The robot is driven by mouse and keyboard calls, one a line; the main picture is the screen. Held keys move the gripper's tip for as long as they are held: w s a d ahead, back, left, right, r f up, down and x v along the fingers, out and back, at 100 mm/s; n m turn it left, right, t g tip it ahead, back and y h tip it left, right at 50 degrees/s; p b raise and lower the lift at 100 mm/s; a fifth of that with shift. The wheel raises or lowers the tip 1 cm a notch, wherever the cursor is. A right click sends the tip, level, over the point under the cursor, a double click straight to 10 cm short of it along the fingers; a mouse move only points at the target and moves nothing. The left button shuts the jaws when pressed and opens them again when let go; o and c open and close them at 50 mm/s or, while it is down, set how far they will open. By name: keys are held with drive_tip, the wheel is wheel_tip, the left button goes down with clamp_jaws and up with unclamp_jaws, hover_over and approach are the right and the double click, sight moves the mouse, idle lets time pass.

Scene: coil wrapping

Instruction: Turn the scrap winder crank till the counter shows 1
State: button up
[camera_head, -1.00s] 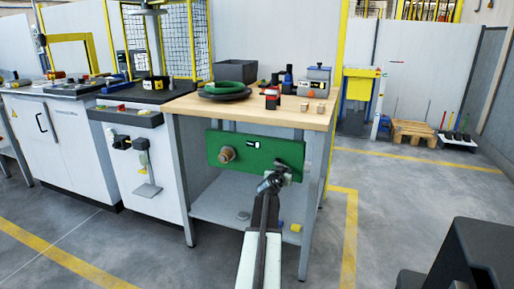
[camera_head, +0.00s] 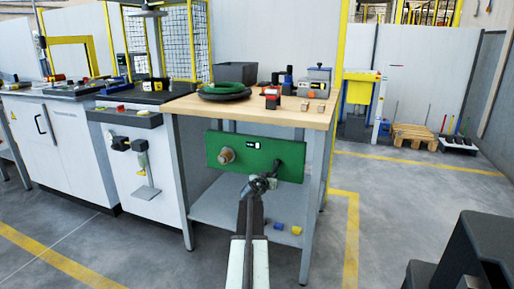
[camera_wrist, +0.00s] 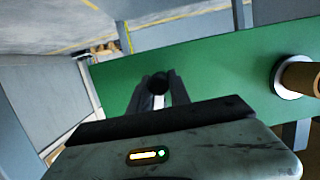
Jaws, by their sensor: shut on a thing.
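The scrap winder is a green panel (camera_head: 236,157) under the front of the wooden-topped bench, and it also fills much of the wrist view (camera_wrist: 215,62). A brown spool (camera_head: 226,155) juts from its left side and shows at the right of the wrist view (camera_wrist: 303,77). The counter (camera_head: 254,145) is a small black and white display near the panel's upper middle; its digit is too small to read. The dark crank (camera_head: 274,171) is at the panel's right. My gripper (camera_head: 258,184) is shut on the crank's dark round handle (camera_wrist: 158,83), below the panel's lower edge in the head view.
The bench top (camera_head: 200,106) holds a green coil (camera_head: 223,88), a grey bin (camera_head: 235,72) and small tools. A lower shelf (camera_head: 225,212) carries blue and yellow blocks. A white cabinet (camera_head: 140,180) stands to the left.

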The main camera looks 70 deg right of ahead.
drive_tip(key=o, duration=0.7)
drive_tip(key=shift+a, duration=0.1)
drive_tip(key=v, duration=0.3)
drive_tip(key=f+v, duration=0.1)
drive_tip(key=v, duration=0.1)
drive_tip(key=f+v, duration=0.1)
drive_tip(key=v, duration=0.2)
drive_tip(key=shift+s+a, duration=0.1)
drive_tip(key=shift+a, duration=0.45)
drive_tip(key=shift+d+r+x, duration=0.1)
drive_tip(key=shift+r+x, duration=0.2)
drive_tip(key=shift+x, duration=1.2)
drive_tip(key=shift+d+r+x, duration=0.1)
drive_tip(key=shift+r+x, duration=0.15)
drive_tip(key=shift+x, duration=1.2)
drive_tip(key=shift+r+x, duration=0.3)
drive_tip(key=shift+x, duration=1.2)
